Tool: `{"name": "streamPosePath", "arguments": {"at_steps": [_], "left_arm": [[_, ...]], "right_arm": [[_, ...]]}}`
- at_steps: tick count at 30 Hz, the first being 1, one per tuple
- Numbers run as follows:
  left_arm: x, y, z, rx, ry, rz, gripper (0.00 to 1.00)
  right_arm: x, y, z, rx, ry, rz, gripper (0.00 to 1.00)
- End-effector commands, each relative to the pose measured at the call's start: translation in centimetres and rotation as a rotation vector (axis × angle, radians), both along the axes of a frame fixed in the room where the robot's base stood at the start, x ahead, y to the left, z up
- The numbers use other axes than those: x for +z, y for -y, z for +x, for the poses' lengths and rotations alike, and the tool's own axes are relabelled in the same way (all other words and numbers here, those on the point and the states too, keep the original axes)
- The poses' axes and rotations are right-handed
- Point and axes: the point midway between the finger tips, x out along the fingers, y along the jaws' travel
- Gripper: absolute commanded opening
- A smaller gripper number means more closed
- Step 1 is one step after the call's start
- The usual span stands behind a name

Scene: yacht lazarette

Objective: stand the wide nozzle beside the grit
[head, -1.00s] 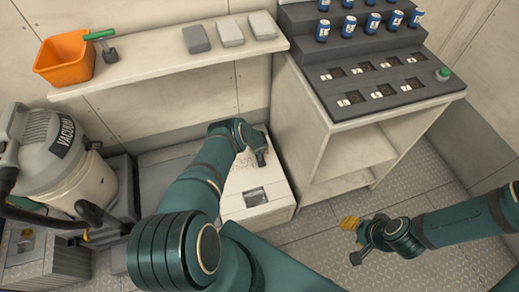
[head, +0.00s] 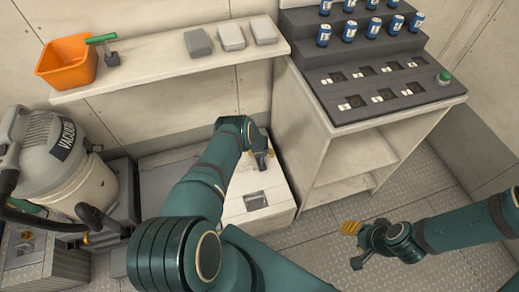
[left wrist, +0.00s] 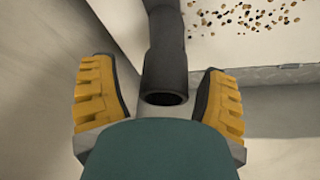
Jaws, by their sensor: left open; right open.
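The wide nozzle is a dark grey tube (left wrist: 165,55) with its round open end towards the left wrist camera. It lies between the two yellow-padded fingers of my left gripper (left wrist: 160,98), which are spread with gaps on both sides. The grit (left wrist: 250,12) is a scatter of brown specks on the white surface, close to the nozzle. In the head view my left gripper (head: 261,154) is over the white box, partly hiding the grit. My right gripper (head: 353,245) is open and empty above the floor.
The white box (head: 280,205) has a square recess at its front. A vacuum (head: 60,165) stands at the left. A shelf (head: 160,72) holds an orange bin (head: 66,62), a green-handled tool (head: 104,46) and grey blocks. A cabinet (head: 320,140) with blue cans stands at the right.

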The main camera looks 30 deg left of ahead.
Motion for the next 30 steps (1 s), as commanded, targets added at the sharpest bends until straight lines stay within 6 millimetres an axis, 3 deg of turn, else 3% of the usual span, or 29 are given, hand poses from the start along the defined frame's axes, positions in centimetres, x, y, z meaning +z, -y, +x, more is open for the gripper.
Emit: {"name": "streamPosePath", "arguments": {"at_steps": [19,30], "left_arm": [[3.3,0.1,-1.4,0.009,-0.005,-0.003,0.74],[8.0,1.0,-3.1,0.010,-0.005,-0.004,0.74]], "right_arm": [[0.0,0.0,0.0,0.000,0.000,0.000,0.47],[0.0,0.0,0.0,0.000,0.000,0.000,0.47]]}}
